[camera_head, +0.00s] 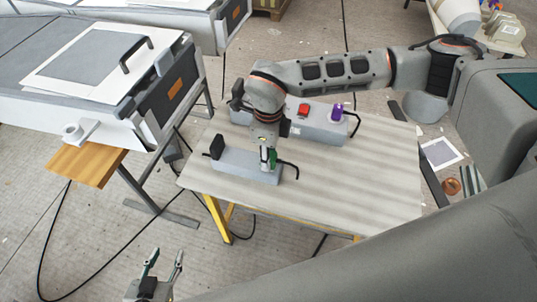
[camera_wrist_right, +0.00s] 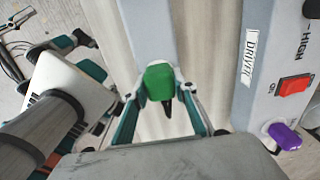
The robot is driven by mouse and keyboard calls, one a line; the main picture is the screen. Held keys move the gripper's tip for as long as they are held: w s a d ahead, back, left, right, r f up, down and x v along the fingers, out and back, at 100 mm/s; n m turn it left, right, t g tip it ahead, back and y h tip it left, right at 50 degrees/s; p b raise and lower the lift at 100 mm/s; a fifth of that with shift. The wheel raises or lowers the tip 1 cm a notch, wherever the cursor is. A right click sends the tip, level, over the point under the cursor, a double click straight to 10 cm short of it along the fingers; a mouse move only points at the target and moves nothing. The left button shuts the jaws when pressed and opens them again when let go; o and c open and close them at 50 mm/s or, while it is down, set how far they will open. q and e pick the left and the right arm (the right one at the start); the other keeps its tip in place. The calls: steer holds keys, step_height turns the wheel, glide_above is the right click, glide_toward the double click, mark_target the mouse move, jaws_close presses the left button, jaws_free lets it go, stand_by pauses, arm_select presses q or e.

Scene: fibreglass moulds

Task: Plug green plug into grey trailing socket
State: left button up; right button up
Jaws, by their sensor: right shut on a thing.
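The grey trailing socket (camera_head: 235,166) lies on the table as a long pale block, and its body also shows in the right wrist view (camera_wrist_right: 148,30). My right gripper (camera_head: 268,160) points down over its right end. The right gripper is shut on the green plug (camera_wrist_right: 160,80), which also shows as a small green patch in the head view (camera_head: 273,156). The plug is at the socket's near end in the wrist view; I cannot tell whether it is seated or just above. My left gripper (camera_head: 164,262) is open and empty, low in front of the table.
A black plug (camera_head: 217,147) stands at the socket's left end. Behind is a grey driver box (camera_head: 325,130) with a red switch (camera_head: 303,110) and purple plug (camera_head: 337,113). The table's front right (camera_head: 360,195) is clear. A mould bench (camera_head: 100,60) stands at left.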

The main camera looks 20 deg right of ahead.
steer(key=o, duration=1.1)
step_height(320, 180, up, 12)
steer(key=shift+f, duration=0.1)
steer(key=shift+s, duration=0.1)
